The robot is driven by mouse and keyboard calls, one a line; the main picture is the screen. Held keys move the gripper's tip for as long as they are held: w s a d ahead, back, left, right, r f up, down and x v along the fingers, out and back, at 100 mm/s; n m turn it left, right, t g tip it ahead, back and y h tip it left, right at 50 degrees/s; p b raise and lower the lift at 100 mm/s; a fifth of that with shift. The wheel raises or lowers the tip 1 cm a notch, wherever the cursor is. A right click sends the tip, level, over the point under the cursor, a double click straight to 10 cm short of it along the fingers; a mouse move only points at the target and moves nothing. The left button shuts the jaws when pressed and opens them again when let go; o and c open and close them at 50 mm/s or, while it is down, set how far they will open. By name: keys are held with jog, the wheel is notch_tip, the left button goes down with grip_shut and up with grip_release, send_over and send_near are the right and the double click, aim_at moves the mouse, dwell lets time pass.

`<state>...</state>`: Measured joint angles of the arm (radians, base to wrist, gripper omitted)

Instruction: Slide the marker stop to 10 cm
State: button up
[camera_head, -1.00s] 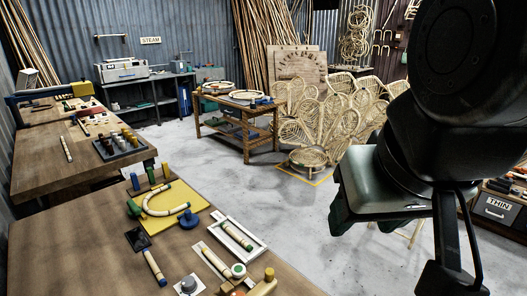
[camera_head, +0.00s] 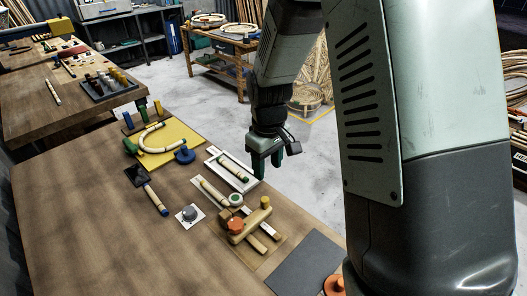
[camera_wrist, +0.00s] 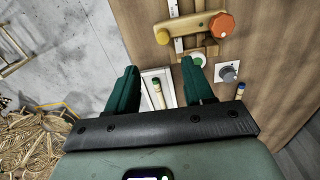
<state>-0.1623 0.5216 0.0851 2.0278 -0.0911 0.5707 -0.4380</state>
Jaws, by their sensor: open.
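My gripper (camera_head: 265,166) is open and empty, hanging above the table's right edge near a white tray (camera_head: 229,182). In the wrist view the two green fingers (camera_wrist: 159,68) point toward the tray (camera_wrist: 152,78), with a gap between them. A yellow bar (camera_head: 249,223) with an orange knob and a yellow knob crosses a wooden jig with a pale strip; the bar also shows in the wrist view (camera_wrist: 187,28). A round green-and-white piece (camera_head: 236,198) sits beside it. I cannot tell which part is the marker stop, and no scale marks are readable.
A grey dial (camera_head: 189,213), a rattan piece (camera_head: 155,199) and a yellow board (camera_head: 180,146) with a curved rattan lie to the left. A dark mat (camera_head: 305,264) lies near the front edge. The table's left part is bare.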

aim_at(265, 199)
jog(key=f, duration=1.3)
jog(key=shift+w+a+f, duration=0.15)
jog(key=shift+a, duration=0.15)
jog(key=shift+c, duration=0.5)
grip_shut()
